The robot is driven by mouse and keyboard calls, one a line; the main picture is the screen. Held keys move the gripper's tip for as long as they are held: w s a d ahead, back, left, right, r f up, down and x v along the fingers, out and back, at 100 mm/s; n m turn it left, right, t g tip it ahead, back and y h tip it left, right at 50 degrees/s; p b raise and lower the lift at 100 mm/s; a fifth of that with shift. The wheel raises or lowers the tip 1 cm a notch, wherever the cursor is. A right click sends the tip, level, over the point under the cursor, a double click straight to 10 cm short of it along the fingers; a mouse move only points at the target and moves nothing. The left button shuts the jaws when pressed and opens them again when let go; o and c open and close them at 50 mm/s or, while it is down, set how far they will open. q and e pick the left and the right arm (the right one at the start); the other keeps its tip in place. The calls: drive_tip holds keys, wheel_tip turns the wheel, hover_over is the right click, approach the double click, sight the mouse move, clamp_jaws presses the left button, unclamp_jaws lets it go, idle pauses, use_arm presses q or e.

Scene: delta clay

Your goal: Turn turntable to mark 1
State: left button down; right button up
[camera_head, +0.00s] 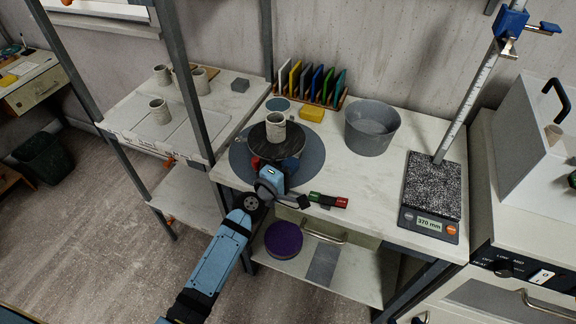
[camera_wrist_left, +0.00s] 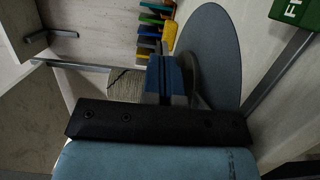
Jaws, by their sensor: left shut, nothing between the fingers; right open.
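The turntable (camera_head: 291,139) is a dark round disc over a blue-grey round mat (camera_head: 238,165) on the white bench. A pale speckled cup (camera_head: 275,128) stands upright on it. My left gripper (camera_head: 289,165) is shut and empty at the near side of the turntable, and it hides part of the near rim. Its blue fingers (camera_wrist_left: 170,76) show in the left wrist view beside the dark disc (camera_wrist_left: 188,72); I cannot tell whether they touch it. No numbered mark is legible. My right gripper is not in view.
A red-and-green block (camera_head: 328,200) lies at the bench's front edge, right of my left gripper. A grey bucket (camera_head: 370,130) stands right of the turntable. Behind are a blue-rimmed bowl (camera_head: 277,104), a yellow block (camera_head: 311,113) and a rack of coloured tiles (camera_head: 310,85). A height gauge (camera_head: 432,190) stands further right.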

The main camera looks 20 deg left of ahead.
use_arm(q)
drive_tip(key=shift+w+d, duration=0.25)
drive_tip(key=shift+d, duration=0.05)
use_arm(e)
drive_tip(key=shift+a+r, duration=0.1)
drive_tip(key=shift+a, duration=0.2)
use_arm(q)
drive_tip(key=shift+s, duration=0.1)
use_arm(e)
drive_tip(key=shift+d, duration=0.1)
use_arm(q)
drive_tip(key=b+v, duration=0.1)
drive_tip(key=v, duration=1.2)
drive_tip(key=shift+s+b, duration=0.3)
drive_tip(key=shift+s, duration=0.05)
use_arm(e)
drive_tip(key=shift+f, duration=0.6)
use_arm(q)
drive_tip(key=shift+a, duration=0.1)
